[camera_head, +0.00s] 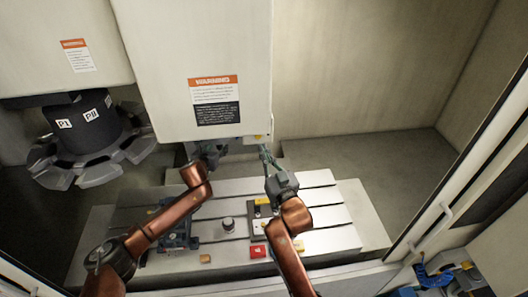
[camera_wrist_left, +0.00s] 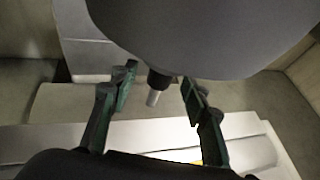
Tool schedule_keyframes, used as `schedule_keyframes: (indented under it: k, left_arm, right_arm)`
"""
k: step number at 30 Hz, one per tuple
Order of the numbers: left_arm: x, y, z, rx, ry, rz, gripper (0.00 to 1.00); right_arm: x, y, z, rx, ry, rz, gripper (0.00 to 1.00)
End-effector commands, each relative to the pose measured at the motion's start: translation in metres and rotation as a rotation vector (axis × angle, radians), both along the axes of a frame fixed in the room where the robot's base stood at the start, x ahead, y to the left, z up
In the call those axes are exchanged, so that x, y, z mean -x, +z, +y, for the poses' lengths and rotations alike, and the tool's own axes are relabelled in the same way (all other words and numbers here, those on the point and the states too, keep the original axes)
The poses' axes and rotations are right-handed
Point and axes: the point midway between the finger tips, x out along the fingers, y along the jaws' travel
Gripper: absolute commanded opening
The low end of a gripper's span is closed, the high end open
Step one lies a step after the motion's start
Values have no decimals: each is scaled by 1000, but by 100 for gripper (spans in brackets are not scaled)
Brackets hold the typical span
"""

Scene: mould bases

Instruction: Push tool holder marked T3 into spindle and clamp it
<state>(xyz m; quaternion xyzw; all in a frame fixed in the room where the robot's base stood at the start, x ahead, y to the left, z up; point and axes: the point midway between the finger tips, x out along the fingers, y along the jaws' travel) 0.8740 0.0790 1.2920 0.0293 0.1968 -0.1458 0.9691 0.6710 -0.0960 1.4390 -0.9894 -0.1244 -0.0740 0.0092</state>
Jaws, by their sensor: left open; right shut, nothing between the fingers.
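My left gripper (camera_head: 210,152) is under the white spindle head (camera_head: 200,70), partly hidden by it in the head view. In the left wrist view its two green fingers (camera_wrist_left: 160,82) are open. Between them, apart from both, a dark tool piece with a silver shank (camera_wrist_left: 153,98) hangs below a large grey rounded body (camera_wrist_left: 190,35). It looks like a tool holder at the spindle, but no T3 mark is readable and I cannot tell how far in it sits. My right gripper (camera_head: 266,158) is shut and empty near the head's lower right corner, by a small yellow spot (camera_head: 258,137).
A tool carousel (camera_head: 88,140) stands at left. Free room lies at the back right.

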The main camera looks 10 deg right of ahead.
Motion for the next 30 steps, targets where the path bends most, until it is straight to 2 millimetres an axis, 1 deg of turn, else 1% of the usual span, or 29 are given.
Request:
schedule_keyframes:
  k: [5, 8, 15, 21, 24, 30]
  left_arm:
    - [12, 9, 4, 0, -2, -5, 42]
    - [26, 15, 9, 1, -3, -6, 42]
    - [65, 34, 21, 0, -3, -8, 42]
    - [91, 46, 29, 1, -2, -9, 42]
    - [99, 50, 31, 1, -3, -10, 42]
    - [104, 52, 32, 2, -1, -9, 42]
  right_arm:
    - [0, 0, 0, 0, 0, 0, 0]
    - [0, 0, 0, 0, 0, 0, 0]
    - [0, 0, 0, 0, 0, 0, 0]
    - [0, 0, 0, 0, 0, 0, 0]
    - [0, 0, 0, 0, 0, 0, 0]
    - [0, 0, 0, 0, 0, 0, 0]
